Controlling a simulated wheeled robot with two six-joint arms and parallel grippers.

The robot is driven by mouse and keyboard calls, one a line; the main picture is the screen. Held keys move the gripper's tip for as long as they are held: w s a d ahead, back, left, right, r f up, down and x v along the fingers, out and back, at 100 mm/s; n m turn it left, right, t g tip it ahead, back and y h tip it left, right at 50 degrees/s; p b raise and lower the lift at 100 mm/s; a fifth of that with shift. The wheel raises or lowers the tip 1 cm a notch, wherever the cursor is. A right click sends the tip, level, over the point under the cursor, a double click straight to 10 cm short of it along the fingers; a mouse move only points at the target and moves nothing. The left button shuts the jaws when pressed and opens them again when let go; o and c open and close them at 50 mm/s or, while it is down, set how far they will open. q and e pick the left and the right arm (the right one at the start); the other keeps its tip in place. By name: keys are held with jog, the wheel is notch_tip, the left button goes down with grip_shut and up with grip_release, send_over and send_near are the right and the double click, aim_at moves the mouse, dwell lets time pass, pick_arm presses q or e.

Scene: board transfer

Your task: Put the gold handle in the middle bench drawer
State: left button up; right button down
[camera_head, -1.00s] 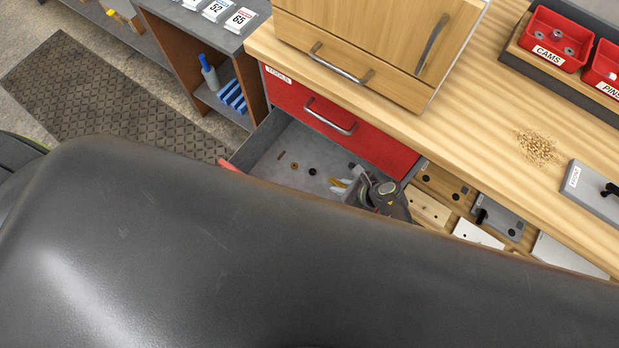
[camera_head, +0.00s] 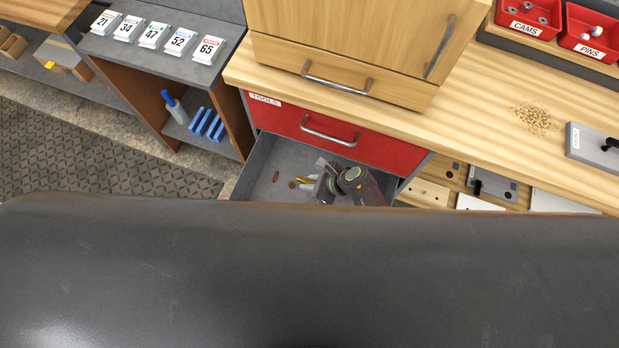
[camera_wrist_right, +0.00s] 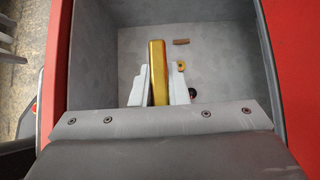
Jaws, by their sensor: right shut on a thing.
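The gold handle (camera_wrist_right: 158,72) is a long shiny bar, upright in the right wrist view between the two white fingers of my right gripper (camera_wrist_right: 161,82). The gripper is shut on it. In the head view my right gripper (camera_head: 314,182) is over the open grey drawer (camera_head: 262,160), below the red front labelled TOOLS. The drawer's bare floor (camera_wrist_right: 220,75) fills most of the wrist view. I cannot tell whether the gold handle touches this floor. My left gripper is not in view.
A brown peg (camera_wrist_right: 181,41), a brass ring (camera_wrist_right: 181,66) and a dark knob (camera_wrist_right: 193,93) lie in the drawer. The red TOOLS drawer (camera_head: 290,119) above is shut. A wooden cabinet (camera_head: 350,35) stands on the bench. Shelves with boards (camera_head: 430,190) are at right.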

jog(key=f+b, duration=1.5)
jog(key=shift+d+f, duration=0.25)
jog(key=shift+f, duration=0.05)
jog(key=shift+f+b, duration=0.35)
jog(key=shift+f, duration=0.1)
notch_tip(320, 180, down, 2)
jog(key=shift+b, duration=1)
jog(key=shift+f+b, duration=0.4)
jog(key=shift+b, duration=0.05)
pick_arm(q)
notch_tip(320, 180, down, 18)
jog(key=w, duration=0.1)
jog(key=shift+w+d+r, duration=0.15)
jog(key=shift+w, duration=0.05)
